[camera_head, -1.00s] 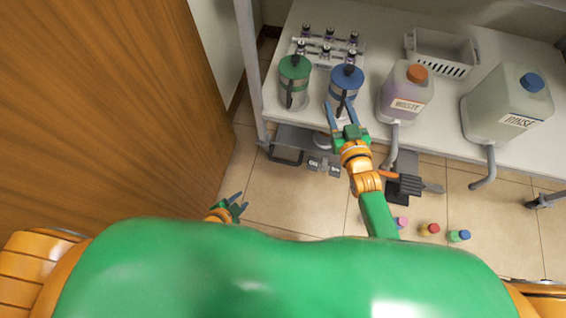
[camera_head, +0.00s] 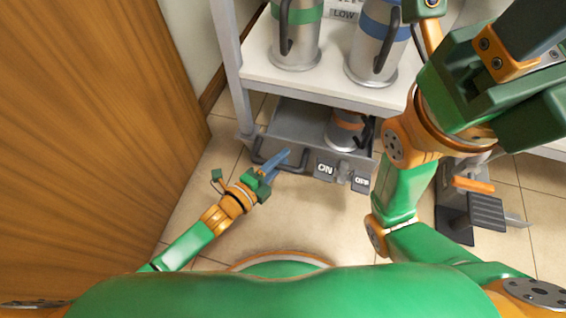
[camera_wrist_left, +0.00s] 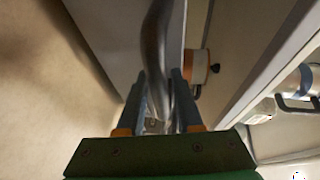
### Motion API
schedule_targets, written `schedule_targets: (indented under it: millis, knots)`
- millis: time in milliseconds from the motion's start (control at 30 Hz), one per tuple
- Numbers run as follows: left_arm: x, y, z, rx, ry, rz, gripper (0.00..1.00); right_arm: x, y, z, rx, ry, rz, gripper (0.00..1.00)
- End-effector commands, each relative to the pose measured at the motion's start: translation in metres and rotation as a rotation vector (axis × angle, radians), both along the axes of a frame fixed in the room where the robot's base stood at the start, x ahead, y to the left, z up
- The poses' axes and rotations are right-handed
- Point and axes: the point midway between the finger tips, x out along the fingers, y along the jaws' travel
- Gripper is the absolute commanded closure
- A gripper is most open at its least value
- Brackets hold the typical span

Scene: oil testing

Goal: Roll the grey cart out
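The low grey cart (camera_head: 288,118) stands on the floor under the white bench, its tray front facing me. It has a dark handle (camera_head: 258,155), an ON/OFF panel and a metal canister with an orange band (camera_head: 345,130). My left gripper (camera_head: 285,157) is at the handle. In the left wrist view the handle (camera_wrist_left: 156,50) runs between its two fingers (camera_wrist_left: 158,95), which stand apart on either side; no firm grip is visible. My right arm (camera_head: 410,185) is folded up large at the right; its fingers cannot be made out clearly.
The bench shelf (camera_head: 258,75) above the cart holds a green-banded canister (camera_head: 297,40) and a blue-banded canister (camera_head: 375,45). A wooden panel (camera_head: 90,120) stands at the left. A grey pedal-like part (camera_head: 487,212) is at the right. The tiled floor before the cart is clear.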

Motion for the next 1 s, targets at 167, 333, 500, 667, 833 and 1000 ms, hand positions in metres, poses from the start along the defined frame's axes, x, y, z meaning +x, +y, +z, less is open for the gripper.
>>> schedule_targets:
  millis: [167, 333, 500, 667, 833, 1000]
  knots:
    - [0.0101, -0.0091, -0.0035, 0.000, 0.000, -0.001, 0.65, -0.0036, 0.0007, -0.0064, 0.000, -0.010, 0.000, 0.50]
    - [0.0101, -0.0090, -0.0024, 0.001, 0.002, 0.000, 0.65, -0.0034, 0.0008, -0.0049, 0.000, -0.010, 0.000, 0.50]
    - [0.0099, -0.0088, -0.0026, 0.000, 0.003, 0.000, 1.00, -0.0031, 0.0008, -0.0051, 0.000, -0.009, 0.000, 0.50]
    - [0.0098, -0.0087, -0.0027, 0.000, 0.003, 0.000, 1.00, -0.0029, 0.0009, -0.0051, 0.000, -0.009, 0.000, 0.50]
    - [0.0099, -0.0086, -0.0028, 0.000, 0.003, 0.001, 1.00, -0.0028, 0.0010, -0.0052, -0.002, -0.008, -0.001, 0.50]
    - [0.0098, -0.0085, -0.0029, 0.000, 0.003, 0.001, 1.00, -0.0027, 0.0010, -0.0053, -0.002, -0.008, -0.001, 0.50]
